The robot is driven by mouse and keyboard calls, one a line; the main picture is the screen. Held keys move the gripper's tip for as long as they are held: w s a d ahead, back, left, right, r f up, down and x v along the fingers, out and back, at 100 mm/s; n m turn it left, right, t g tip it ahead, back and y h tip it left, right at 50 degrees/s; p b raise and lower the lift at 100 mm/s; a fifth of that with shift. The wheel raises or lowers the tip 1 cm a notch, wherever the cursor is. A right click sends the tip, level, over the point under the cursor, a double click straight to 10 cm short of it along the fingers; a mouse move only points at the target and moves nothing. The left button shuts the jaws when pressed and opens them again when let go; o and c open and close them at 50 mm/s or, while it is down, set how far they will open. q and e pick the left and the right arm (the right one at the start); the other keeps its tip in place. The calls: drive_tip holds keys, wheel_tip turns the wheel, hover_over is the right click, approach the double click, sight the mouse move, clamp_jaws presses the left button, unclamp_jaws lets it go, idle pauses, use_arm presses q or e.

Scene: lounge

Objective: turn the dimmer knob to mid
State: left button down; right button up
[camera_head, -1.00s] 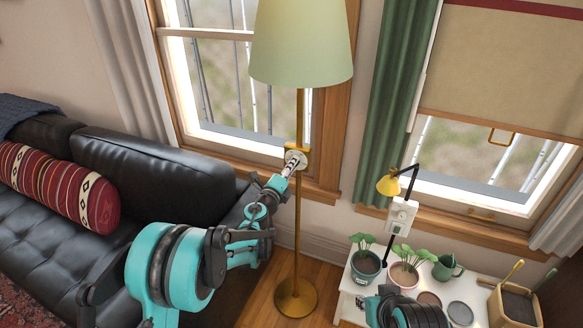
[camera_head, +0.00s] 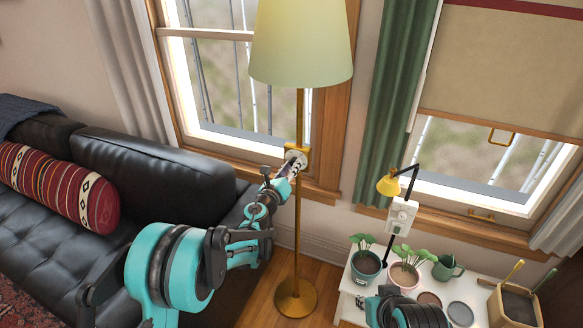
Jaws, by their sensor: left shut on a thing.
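The floor lamp has a pale green shade (camera_head: 301,45), a thin brass pole (camera_head: 297,225) and a round brass base (camera_head: 295,297). A dimmer knob (camera_head: 297,155), round and pale, sits on a brass block on the pole below the shade. My left gripper (camera_head: 294,164) is shut on the knob, its fingers partly hiding it.
A black leather sofa (camera_head: 150,175) with a red patterned bolster (camera_head: 62,187) stands at left.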

idle(0.3)
use_arm(q)
drive_tip(key=c, duration=1.2)
unclamp_jaws()
drive_tip(key=v, duration=1.2)
drive_tip(key=shift+f, duration=0.1)
